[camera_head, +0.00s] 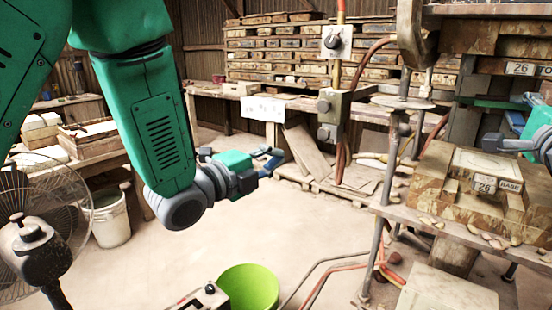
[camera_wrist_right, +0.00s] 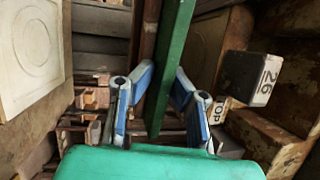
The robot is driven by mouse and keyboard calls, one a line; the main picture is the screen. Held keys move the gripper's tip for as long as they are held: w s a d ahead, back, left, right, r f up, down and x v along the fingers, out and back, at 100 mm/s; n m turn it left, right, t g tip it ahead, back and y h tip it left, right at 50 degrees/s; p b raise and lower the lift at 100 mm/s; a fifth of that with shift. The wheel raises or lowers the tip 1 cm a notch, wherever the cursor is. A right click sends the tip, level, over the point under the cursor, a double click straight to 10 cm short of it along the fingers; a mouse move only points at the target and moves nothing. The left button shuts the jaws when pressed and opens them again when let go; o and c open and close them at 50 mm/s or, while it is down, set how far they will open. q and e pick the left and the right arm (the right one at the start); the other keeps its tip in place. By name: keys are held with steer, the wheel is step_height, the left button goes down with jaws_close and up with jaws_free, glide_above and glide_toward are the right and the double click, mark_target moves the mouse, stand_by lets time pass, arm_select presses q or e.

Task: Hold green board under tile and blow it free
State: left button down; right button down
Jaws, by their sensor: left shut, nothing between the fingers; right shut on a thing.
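The green board (camera_head: 492,103) is held roughly level in the gap between the press's upper block, tagged 26 (camera_head: 520,68), and the lower base block (camera_head: 487,165), tagged 26 BASE. In the right wrist view the green board (camera_wrist_right: 170,70) runs between the blue fingers of my right gripper (camera_wrist_right: 164,78), which is shut on it. The base's pale round-patterned face (camera_wrist_right: 32,50) shows at the left there, and a TOP tag (camera_wrist_right: 220,110) at the right. I cannot make out the tile under the top. My left gripper (camera_head: 272,160) is shut and empty, left of the press.
A valve box (camera_head: 333,105) with a knob and red hoses stands left of the press. A lime bucket (camera_head: 248,288) and a control box are on the floor at the front. A fan (camera_head: 35,240) stands at the left. Open floor lies below my left gripper.

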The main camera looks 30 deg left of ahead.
steer(key=shift+f+t+b, duration=0.15)
steer(key=shift+t+b, duration=0.55)
steer(key=shift+b, duration=1.35)
steer(key=shift+s, duration=0.2)
steer(key=s+a+b, duration=0.3)
steer(key=s, duration=1.1)
steer(key=s+a+b, duration=0.3)
steer(key=s+b, duration=0.1)
steer(key=s, duration=1.1)
stand_by(1.5)
